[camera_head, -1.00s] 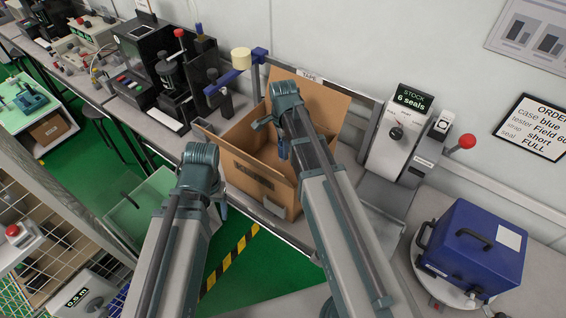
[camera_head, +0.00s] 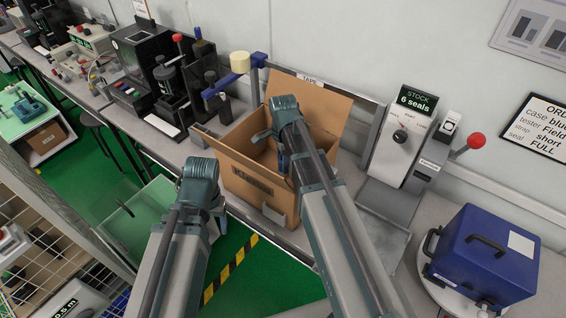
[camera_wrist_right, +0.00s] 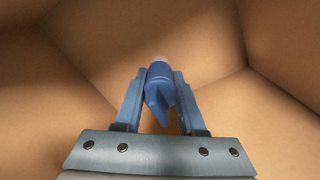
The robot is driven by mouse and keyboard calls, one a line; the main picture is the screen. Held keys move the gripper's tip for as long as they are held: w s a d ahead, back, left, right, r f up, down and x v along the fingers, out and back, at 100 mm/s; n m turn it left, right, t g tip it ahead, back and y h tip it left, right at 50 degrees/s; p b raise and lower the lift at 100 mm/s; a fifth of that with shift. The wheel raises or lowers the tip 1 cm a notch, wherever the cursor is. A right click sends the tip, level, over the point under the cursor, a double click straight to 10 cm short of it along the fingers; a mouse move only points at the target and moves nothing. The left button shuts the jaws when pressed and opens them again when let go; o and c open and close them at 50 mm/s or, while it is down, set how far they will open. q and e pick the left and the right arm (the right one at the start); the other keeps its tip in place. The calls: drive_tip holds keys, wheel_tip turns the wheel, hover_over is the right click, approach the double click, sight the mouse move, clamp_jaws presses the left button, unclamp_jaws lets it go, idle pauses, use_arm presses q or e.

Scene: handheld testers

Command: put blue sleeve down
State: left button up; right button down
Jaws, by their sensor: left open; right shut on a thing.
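My right gripper (camera_wrist_right: 162,88) is shut on the blue sleeve (camera_wrist_right: 161,73), a small blue cylinder with a paler end and a pointed flap, seen between the fingers in the right wrist view. Brown cardboard walls surround it there. In the head view my right arm reaches over the open cardboard box (camera_head: 240,179), and the right gripper (camera_head: 281,160) is mostly hidden behind its own wrist. Whether the sleeve touches the box floor I cannot tell. My left gripper (camera_head: 221,213) is in front of the box's left side, mostly hidden by its wrist, with nothing visible in it.
A seal dispenser (camera_head: 401,137) reading "STOCK 6 seals" stands right of the box. A blue case (camera_head: 478,262) sits on a round turntable at lower right. A blue-armed post (camera_head: 254,88) and black testers (camera_head: 145,65) stand behind and left. Box flaps stick up around the opening.

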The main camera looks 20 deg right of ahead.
drive_tip(key=shift+f+b, duration=0.35)
drive_tip(key=shift+f, duration=0.1)
drive_tip(key=c, duration=0.5)
unclamp_jaws()
drive_tip(key=shift+r, duration=0.15)
wheel_tip(320, 180, up, 13)
drive_tip(key=p, duration=1.3)
